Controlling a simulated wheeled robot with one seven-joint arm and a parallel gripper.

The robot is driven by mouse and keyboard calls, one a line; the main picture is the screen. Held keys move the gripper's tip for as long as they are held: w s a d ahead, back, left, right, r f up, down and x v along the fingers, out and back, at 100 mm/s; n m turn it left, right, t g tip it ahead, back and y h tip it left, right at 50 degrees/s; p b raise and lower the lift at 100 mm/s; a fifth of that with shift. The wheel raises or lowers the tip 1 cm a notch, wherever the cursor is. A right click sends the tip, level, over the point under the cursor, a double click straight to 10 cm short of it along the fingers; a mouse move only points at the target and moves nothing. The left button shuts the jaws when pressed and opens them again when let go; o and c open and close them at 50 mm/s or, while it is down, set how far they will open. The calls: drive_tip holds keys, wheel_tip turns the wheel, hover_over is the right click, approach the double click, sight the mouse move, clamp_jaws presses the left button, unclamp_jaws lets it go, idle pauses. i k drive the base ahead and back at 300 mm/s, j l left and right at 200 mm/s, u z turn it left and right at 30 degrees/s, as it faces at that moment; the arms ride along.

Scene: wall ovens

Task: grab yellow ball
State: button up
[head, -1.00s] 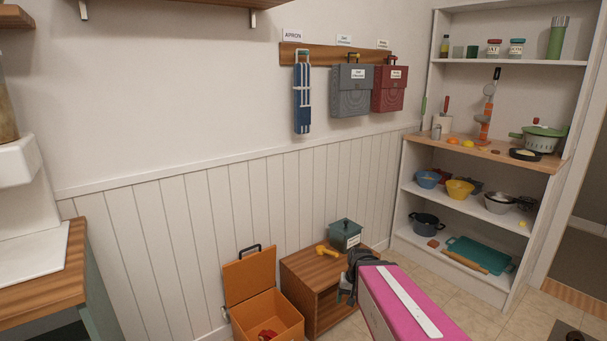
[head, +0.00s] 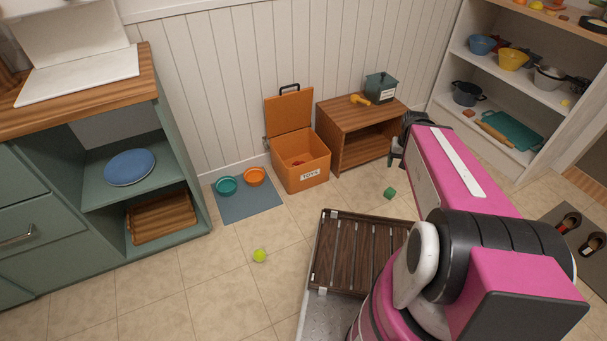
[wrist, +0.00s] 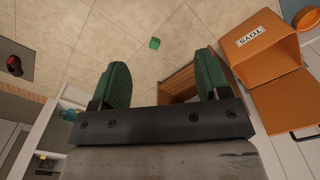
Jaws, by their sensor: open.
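A small yellow-green ball (head: 259,255) lies on the tiled floor in the head view, left of the slatted wooden rack and in front of the grey mat. My gripper (head: 397,153) is far from it, up and to the right, near the front of the low wooden cabinet, partly hidden behind my arm. In the wrist view my gripper (wrist: 162,72) is open, with its two green fingers apart and nothing between them. The ball does not show in the wrist view.
An orange toy box (head: 302,173) stands open by the wall beside the wooden cabinet (head: 352,128). Two bowls sit on the grey mat (head: 247,204). A green cube (head: 389,193) lies on the floor. A slatted rack (head: 345,260) is near my arm. Floor around the ball is clear.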

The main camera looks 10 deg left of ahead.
sight(259, 255)
drive_tip(key=u, duration=2)
drive_tip(key=j+z, duration=0.25)
drive_tip(key=j, duration=0.2)
drive_tip(key=k+l+u, duration=0.25)
drive_tip(key=l+u, duration=0.15)
drive_tip(key=k+l+u, duration=0.8)
drive_tip(key=i, duration=0.05)
